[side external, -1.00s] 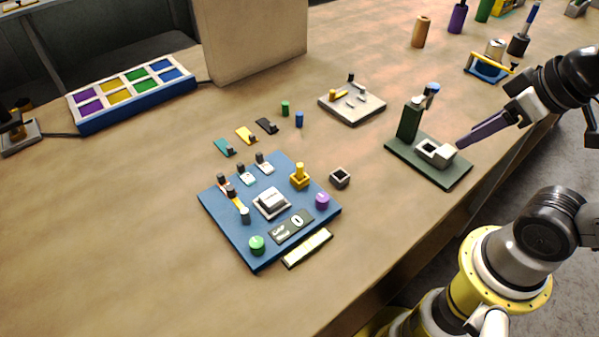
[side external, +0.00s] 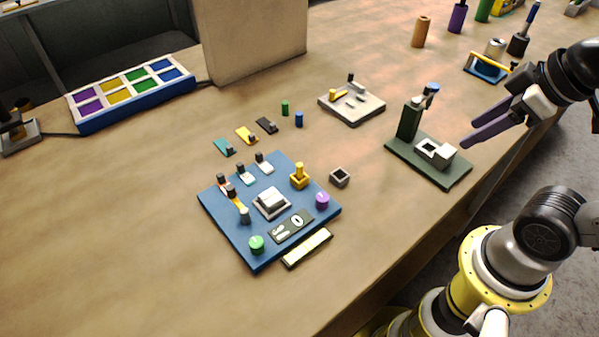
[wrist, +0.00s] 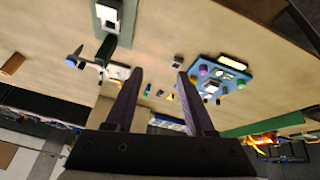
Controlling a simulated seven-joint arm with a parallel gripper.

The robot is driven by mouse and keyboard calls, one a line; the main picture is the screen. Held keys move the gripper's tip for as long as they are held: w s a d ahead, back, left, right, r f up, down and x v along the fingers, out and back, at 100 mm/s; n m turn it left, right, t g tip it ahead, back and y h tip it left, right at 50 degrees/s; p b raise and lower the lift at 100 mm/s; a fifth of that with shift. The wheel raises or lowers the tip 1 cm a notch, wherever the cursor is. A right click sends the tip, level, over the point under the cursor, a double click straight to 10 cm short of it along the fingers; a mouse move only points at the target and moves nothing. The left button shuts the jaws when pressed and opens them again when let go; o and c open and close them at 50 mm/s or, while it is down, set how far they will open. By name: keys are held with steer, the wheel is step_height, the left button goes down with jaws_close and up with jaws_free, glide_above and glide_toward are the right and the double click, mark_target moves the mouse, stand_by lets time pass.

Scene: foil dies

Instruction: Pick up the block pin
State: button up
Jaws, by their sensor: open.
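My gripper (side external: 470,134) is open and empty, with two long purple-grey fingers. It hangs in the air to the right of the dark green stand (side external: 400,150), which carries a post and a pale hollow block. The wrist view shows the gripper's fingers (wrist: 160,72) wide apart with nothing between them. I cannot tell for sure which piece is the block pin. A yellow upright pin in a yellow block (side external: 299,178) stands on the blue board (side external: 228,240). A pale plate (side external: 352,117) behind the stand carries a small yellow pin and grey pieces.
A small open grey box (side external: 340,178) sits right of the blue board. Small green (side external: 285,108) and blue (side external: 299,120) cylinders stand behind it. A tray of coloured cells (side external: 132,98) is at the far left. The table's front left is clear.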

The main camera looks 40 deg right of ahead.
steer(key=w+a+r+n, duration=0.1)
steer(key=w+r+n, duration=0.5)
steer(key=n, duration=0.1)
steer(key=n+g, duration=0.6)
steer(key=n, duration=0.5)
glide_above(300, 165)
step_height(300, 165, down, 10)
step_height(300, 165, down, 13)
steer(key=shift+w+f, duration=0.1)
steer(key=shift+f, duration=0.05)
jaws_close()
